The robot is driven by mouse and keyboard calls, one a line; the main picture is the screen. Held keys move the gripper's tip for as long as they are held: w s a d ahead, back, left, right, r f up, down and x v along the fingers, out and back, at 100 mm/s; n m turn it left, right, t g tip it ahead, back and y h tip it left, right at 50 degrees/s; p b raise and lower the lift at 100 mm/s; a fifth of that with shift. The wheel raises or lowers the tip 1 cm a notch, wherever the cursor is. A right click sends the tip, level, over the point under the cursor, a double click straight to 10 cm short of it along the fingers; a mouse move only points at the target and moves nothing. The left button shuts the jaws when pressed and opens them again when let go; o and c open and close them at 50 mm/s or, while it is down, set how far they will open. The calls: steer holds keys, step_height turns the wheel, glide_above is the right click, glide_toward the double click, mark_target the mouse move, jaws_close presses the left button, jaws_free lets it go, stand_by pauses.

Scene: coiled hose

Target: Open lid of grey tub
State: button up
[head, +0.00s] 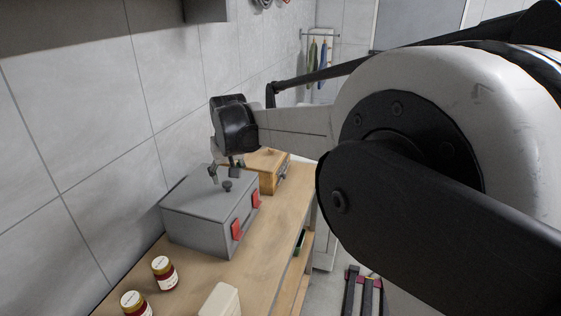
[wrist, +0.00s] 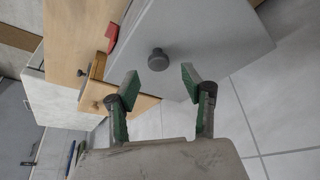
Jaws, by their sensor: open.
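The grey tub (head: 195,225) is a box on the wooden counter against the tiled wall. Its flat lid (head: 190,196) is shut and has a dark round knob (head: 227,186) on top. Two red latches (head: 236,230) are on its front side. My gripper (head: 226,178) is over the lid, close to the knob. In the wrist view my gripper (wrist: 159,82) is open and empty, with green-padded fingers. The knob (wrist: 158,60) shows just beyond the gap between the fingertips, apart from both. One red latch (wrist: 112,36) shows at the lid's edge.
A wooden box (head: 268,168) stands on the counter (head: 215,280) just behind the tub. Two jars (head: 163,272) and a white container (head: 221,301) are on the counter in front of it. The tiled wall (head: 90,130) is close on the left.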

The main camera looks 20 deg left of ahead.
mark_target(227, 183)
steer(key=shift+x, duration=1.75)
steer(key=shift+c, duration=0.5)
jaws_close()
